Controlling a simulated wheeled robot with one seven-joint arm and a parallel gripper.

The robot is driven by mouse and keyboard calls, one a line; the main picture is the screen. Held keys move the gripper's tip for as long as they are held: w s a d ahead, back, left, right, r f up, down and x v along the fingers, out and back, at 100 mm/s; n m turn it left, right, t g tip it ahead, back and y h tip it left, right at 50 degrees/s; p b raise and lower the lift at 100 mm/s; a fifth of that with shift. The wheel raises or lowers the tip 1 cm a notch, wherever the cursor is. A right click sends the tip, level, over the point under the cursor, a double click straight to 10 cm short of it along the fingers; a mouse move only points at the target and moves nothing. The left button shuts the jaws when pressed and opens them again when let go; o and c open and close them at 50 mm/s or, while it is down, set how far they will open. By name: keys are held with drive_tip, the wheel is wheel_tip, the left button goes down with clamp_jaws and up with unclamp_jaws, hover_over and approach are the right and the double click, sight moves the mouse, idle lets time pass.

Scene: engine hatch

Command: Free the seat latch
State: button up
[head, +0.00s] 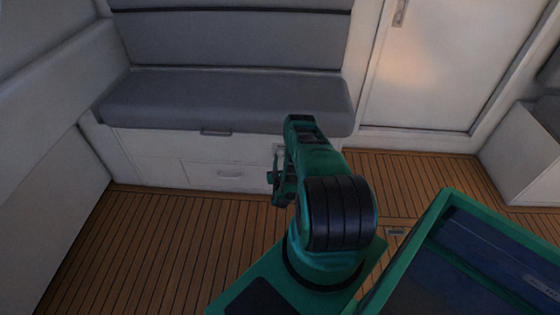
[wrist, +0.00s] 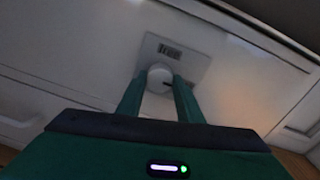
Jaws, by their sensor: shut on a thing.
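The seat latch shows in the wrist view as a round pale knob (wrist: 160,76) with a dark mark on its right side. My gripper (wrist: 159,86) is shut on the knob, one green finger on each side. In the head view my gripper (head: 275,180) is at the front of the bench base, and my arm hides most of the latch there. The grey seat cushion (head: 225,98) lies flat on the bench.
A dark pull (head: 215,132) sits under the cushion edge. A white door (head: 430,65) stands at the back right. The plank floor (head: 130,235) is clear on the left.

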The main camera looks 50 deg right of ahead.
drive_tip(key=shift+n, duration=0.3)
drive_tip(key=n, duration=0.4)
drive_tip(key=shift+a, duration=0.1)
drive_tip(key=n, duration=0.8)
drive_tip(key=shift+w+a+n+g, duration=0.1)
drive_tip(key=shift+n+g, duration=0.2)
drive_tip(key=shift+g, duration=0.1)
drive_tip(key=shift+n, duration=1.9)
drive_tip(key=shift+a+n, duration=0.1)
drive_tip(key=shift+n, duration=0.2)
drive_tip(key=o, duration=0.9)
drive_tip(key=shift+f, duration=0.1)
drive_tip(key=shift+o, duration=0.8)
